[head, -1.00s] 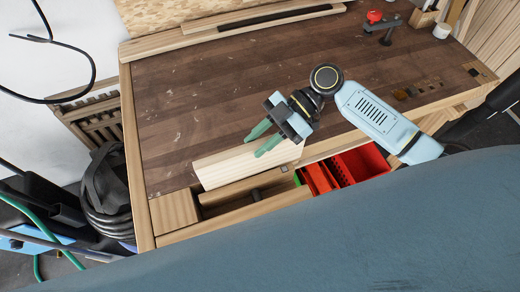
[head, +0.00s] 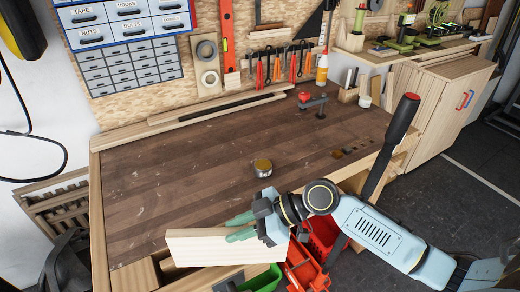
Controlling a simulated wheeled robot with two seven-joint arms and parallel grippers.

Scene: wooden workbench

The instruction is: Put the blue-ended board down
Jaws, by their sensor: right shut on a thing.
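A pale wooden board (head: 210,250) is at the front edge of the workbench (head: 200,150) in the head view. I see its broad face and thin top edge; no blue end shows, and its right end is hidden behind my gripper. My right gripper (head: 241,228), with green fingers, is shut on the board near its right part. The board looks tilted up on edge; I cannot tell whether it touches the bench. My left gripper is not in view.
A small round tin (head: 262,167) stands on the bench behind the gripper. A red-knobbed clamp (head: 313,103) is at the back. Red bins (head: 322,235) and a green bin (head: 262,280) sit below the front edge. The bench's middle and left are clear.

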